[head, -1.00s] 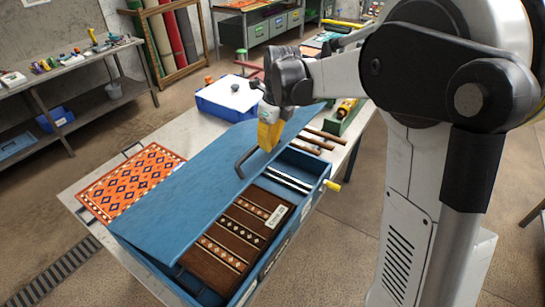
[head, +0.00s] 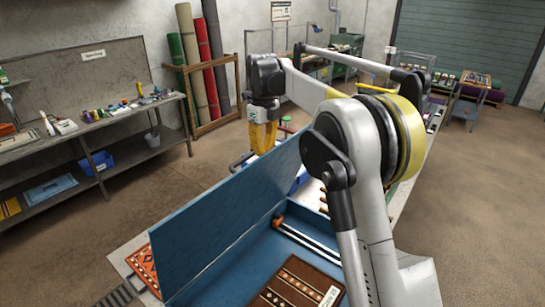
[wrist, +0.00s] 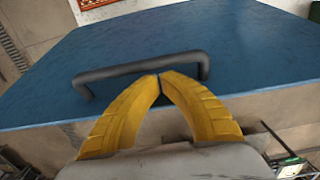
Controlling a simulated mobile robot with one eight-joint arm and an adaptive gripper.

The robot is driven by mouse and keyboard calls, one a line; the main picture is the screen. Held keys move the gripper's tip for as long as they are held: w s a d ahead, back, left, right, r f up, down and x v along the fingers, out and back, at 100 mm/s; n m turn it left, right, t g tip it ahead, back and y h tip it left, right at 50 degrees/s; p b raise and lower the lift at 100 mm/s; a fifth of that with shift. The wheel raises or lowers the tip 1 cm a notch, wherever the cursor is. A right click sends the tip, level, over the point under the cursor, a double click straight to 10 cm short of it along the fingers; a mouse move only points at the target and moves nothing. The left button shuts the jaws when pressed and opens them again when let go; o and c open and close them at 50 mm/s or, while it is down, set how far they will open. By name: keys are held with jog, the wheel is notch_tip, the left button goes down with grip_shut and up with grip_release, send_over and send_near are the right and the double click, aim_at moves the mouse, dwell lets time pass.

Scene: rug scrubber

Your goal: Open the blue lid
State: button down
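The blue lid (head: 222,228) stands steeply tilted up from its blue chest (head: 262,250), with a wide opening between them. In the wrist view the lid's outer face (wrist: 250,60) carries a black bar handle (wrist: 110,72). My gripper (head: 262,150) is at the lid's raised upper edge, its yellow fingers partly hidden behind the lid. In the wrist view the fingertips (wrist: 160,76) meet right by the handle bar. I cannot tell whether they grip it.
A brown patterned rug (head: 298,284) lies inside the chest, beside a rod. An orange patterned rug (head: 143,270) lies on the table to the left. A cluttered shelf bench (head: 90,118) stands at the left wall. Floor is clear on the right.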

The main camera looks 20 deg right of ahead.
jog(key=shift+w+a+r, duration=0.2)
jog(key=shift+w+a, duration=0.15)
jog(key=shift+w, duration=0.1)
jog(key=shift+r, duration=0.1)
